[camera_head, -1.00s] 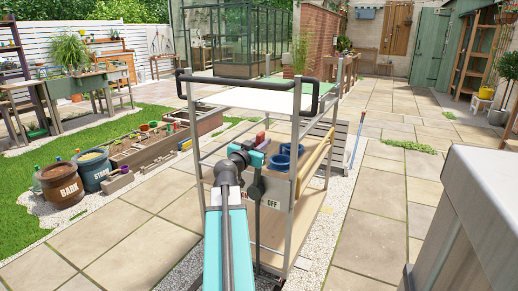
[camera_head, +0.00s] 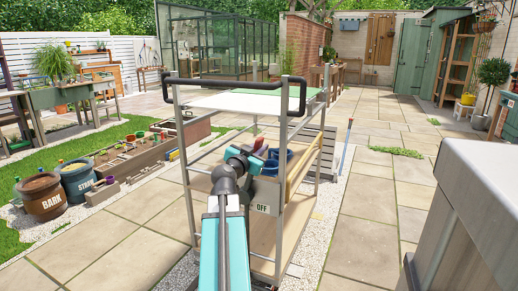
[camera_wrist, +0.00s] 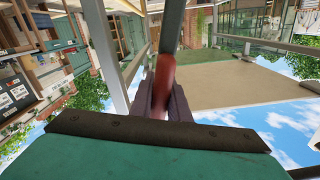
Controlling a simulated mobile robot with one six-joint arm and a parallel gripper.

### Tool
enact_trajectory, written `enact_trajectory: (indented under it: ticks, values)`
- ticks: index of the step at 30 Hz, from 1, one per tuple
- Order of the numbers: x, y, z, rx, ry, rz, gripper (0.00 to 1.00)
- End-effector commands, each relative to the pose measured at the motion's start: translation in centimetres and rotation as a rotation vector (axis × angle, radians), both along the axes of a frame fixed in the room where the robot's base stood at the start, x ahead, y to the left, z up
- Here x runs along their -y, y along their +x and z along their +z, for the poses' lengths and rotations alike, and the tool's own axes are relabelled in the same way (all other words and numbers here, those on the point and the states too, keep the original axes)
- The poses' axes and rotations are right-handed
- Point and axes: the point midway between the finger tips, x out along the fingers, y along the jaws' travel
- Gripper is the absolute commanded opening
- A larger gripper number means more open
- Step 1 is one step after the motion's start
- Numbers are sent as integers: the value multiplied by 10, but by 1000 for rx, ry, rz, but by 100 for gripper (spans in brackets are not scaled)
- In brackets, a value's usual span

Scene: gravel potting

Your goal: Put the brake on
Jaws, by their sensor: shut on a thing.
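The brake lever's red grip (camera_wrist: 163,72) sits between the dark jaws of my gripper (camera_wrist: 162,92) in the wrist view. The jaws are shut on it, and a grey bar runs on from its far end. In the head view my teal gripper (camera_head: 243,158) is at the near side of the metal-framed trolley (camera_head: 191,208), with a bit of red (camera_head: 258,145) at its tip. A white plate reading OFF (camera_head: 263,208) is just below it on the trolley. The lever's lower part is mostly hidden by my arm.
Blue pots (camera_head: 272,164) stand on the trolley behind my gripper. A black handlebar (camera_head: 228,83) spans its top. BARK (camera_head: 44,200) and STONE (camera_head: 79,183) barrels stand at left by a wooden planter. A grey block (camera_head: 480,190) fills the right foreground. Paving right of the trolley is open.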

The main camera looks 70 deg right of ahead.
Motion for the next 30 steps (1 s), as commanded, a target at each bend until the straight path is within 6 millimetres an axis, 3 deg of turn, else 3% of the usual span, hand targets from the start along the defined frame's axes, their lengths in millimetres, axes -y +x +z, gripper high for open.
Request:
enact_trajectory:
  ticks: [2,3,6,20,30]
  values:
    - [0,-1,0,-5,0,-3,0]
    - [0,-1,0,-5,0,-3,17]
    - [0,-1,0,-5,0,-2,34]
    - [-6,2,0,-2,0,1,34]
    - [-32,3,-2,-1,0,1,34]
